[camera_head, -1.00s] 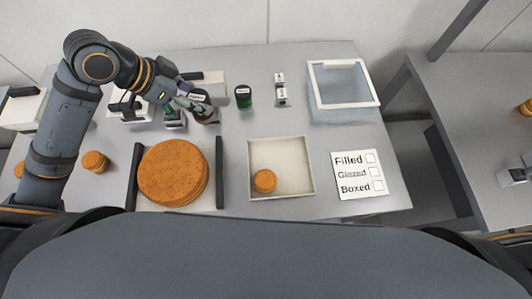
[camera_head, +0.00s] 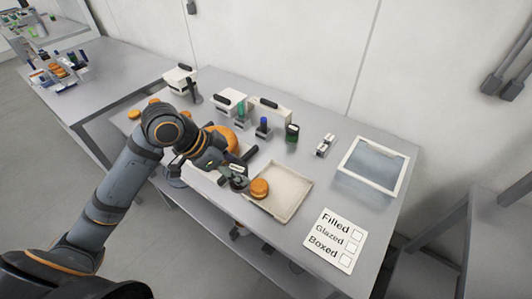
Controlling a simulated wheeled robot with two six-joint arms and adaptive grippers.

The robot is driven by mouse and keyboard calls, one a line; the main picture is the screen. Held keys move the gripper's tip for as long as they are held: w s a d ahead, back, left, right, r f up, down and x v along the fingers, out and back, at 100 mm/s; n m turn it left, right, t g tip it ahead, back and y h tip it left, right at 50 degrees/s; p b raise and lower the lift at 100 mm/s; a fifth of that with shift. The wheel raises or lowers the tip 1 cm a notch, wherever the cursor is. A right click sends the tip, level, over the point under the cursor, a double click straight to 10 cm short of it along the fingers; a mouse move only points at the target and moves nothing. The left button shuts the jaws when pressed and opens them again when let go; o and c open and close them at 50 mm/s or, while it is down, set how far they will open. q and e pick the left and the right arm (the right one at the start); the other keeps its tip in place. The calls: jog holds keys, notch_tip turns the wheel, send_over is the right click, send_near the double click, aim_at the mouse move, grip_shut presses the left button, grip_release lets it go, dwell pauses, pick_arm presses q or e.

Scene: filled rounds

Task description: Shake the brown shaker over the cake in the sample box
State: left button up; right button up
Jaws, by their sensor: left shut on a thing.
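The sample box (camera_head: 297,205) is a shallow pale tray on the table. A small round orange-brown cake (camera_head: 259,188) sits in its left part. My left gripper (camera_head: 232,177) is shut on the brown shaker (camera_head: 238,183) at the left edge of the box, just left of the cake. The shaker is small and dark here and partly hidden by the fingers, so its tilt is hard to tell. My right gripper is out of view.
A green shaker (camera_head: 292,133) and a blue-topped bottle (camera_head: 262,129) stand behind the box. A large cake (camera_head: 222,136) is partly hidden by my left arm. A clear bin (camera_head: 372,167) and a checklist card (camera_head: 332,240) lie to the right.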

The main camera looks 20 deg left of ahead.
pick_arm(q)
jog(key=w+r+n+t+p, duration=0.1)
jog(key=w+r+n+p, duration=0.15)
jog(key=w+p, duration=0.55)
notch_tip(320, 180, down, 7)
jog(key=d+n+y+p, duration=0.1)
jog(key=d+p, duration=0.1)
jog(key=p, duration=0.1)
jog(key=shift+d, duration=0.3)
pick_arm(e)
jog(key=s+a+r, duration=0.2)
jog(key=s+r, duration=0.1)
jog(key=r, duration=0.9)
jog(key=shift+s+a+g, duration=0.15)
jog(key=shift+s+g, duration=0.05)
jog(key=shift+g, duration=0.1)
pick_arm(q)
jog(key=shift+f, duration=0.1)
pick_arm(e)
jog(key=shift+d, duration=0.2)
pick_arm(q)
jog(key=shift+a, duration=0.4)
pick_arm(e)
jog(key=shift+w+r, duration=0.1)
